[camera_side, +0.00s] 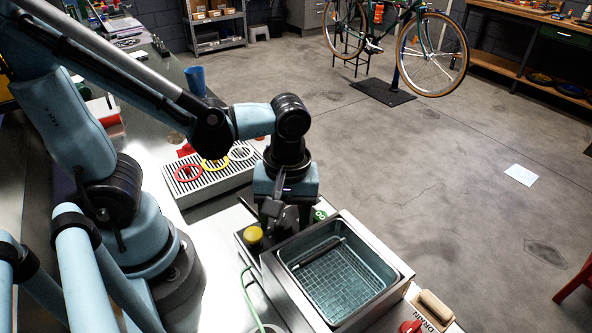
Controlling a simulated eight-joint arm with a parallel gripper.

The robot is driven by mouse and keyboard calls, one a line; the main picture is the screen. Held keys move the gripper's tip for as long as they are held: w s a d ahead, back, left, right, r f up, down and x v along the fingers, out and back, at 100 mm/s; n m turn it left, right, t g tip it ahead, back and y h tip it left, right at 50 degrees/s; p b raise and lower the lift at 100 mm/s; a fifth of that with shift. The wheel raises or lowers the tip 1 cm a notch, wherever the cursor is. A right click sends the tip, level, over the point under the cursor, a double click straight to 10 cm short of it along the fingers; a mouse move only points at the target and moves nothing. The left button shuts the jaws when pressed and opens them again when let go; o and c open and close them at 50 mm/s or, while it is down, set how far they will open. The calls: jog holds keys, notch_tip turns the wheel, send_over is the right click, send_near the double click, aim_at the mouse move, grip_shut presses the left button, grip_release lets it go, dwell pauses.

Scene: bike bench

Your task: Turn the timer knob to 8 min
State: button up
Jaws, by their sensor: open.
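My gripper (288,218) points down at the back left end of a metal tank unit with a basket in it (338,272). The jaws are open, dark and partly lost against the dark parts behind them. The timer knob cannot be made out; the gripper and wrist cover that part of the unit. A yellow round button (253,234) shows just left of the gripper. A green marking (320,214) shows just right of it. No minute scale can be read.
A slotted tray with red, yellow and white rings (215,178) lies behind the gripper on the bench. A blue cup (195,80) stands farther back. A wooden-handled brush (434,306) and a red knob (411,327) are at the front right. A green cable (248,295) runs along the unit's left.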

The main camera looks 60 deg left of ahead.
aim_at(288, 224)
notch_tip(288, 224, up, 12)
jog(key=w+a+f+m+t, duration=0.3)
jog(key=w+a+m+t, duration=0.3)
jog(key=m, duration=0.5)
jog(key=shift+w+a+f+t, duration=0.25)
jog(key=shift+a+t, duration=0.4)
jog(key=shift+t, duration=0.25)
dwell(1.1)
